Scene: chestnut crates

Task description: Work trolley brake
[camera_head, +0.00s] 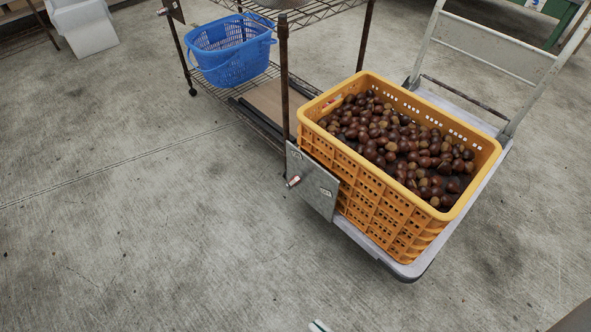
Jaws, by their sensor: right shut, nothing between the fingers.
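A flat trolley (408,268) with a pale deck and an upright handle frame (490,58) stands at the right. It bears an orange crate (385,215) full of chestnuts (395,140). A grey metal plate (318,190) stands at the trolley's near left corner, with a short lever (293,182) tipped in copper sticking out to the left. I cannot tell whether this lever is the brake or how it is set. Only the tip of my right gripper (318,326) shows at the bottom edge, shut and empty, well apart from the plate and trolley. My left gripper is out of view.
A wire rack with rusty posts (285,85) stands behind the plate, with a blue basket (232,62) on its lower shelf. A similar plate and lever (163,12) show at the top. A white bin (86,28) is top left. The concrete floor in front is clear.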

